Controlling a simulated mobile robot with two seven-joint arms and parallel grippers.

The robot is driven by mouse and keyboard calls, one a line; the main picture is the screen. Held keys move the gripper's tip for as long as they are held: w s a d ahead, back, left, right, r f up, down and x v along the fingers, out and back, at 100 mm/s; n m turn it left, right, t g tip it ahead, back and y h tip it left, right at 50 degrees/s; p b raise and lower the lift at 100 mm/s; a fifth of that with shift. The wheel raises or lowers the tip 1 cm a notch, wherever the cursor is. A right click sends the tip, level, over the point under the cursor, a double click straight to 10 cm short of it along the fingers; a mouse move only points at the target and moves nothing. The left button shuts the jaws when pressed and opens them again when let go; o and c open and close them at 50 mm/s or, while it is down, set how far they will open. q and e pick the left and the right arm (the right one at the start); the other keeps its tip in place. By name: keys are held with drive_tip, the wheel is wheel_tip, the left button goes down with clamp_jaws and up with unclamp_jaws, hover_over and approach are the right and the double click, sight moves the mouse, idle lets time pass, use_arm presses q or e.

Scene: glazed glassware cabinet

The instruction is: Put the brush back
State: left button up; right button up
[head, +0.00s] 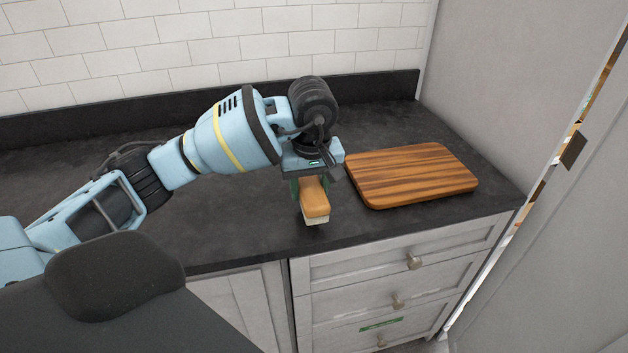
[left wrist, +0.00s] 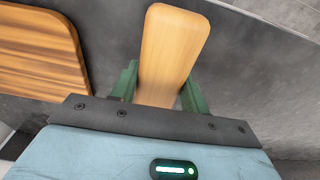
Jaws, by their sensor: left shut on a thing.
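The brush (head: 315,200) has a light wooden back and pale bristles underneath. My left gripper (head: 311,187) is shut on it, and the brush points toward the counter's front edge. In the left wrist view the brush's wooden back (left wrist: 168,55) sits between the two green fingers of the left gripper (left wrist: 158,90). The bristles are low over the dark counter near its front edge; I cannot tell whether they touch it. My right gripper is not in view.
A striped wooden cutting board (head: 412,176) lies on the dark counter (head: 230,215) just right of the gripper. White drawers (head: 400,272) with knobs are below the counter. A tall grey panel (head: 500,80) bounds the right side. The counter left of the brush is clear.

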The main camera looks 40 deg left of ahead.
sight(315, 179)
use_arm(q)
drive_tip(key=w, duration=0.1)
drive_tip(key=w+a, duration=0.1)
drive_tip(key=w, duration=0.1)
drive_tip(key=w+a, duration=0.1)
drive_tip(key=w, duration=0.1)
drive_tip(key=shift+a+f, duration=0.25)
drive_tip(key=shift+w+a, duration=0.2)
drive_tip(key=shift+w, duration=0.15)
drive_tip(key=shift+w+a, duration=0.1)
drive_tip(key=shift+w, duration=0.05)
wheel_tip(315, 179, down, 3)
drive_tip(key=shift+w+f, duration=0.1)
drive_tip(key=shift+f, duration=0.2)
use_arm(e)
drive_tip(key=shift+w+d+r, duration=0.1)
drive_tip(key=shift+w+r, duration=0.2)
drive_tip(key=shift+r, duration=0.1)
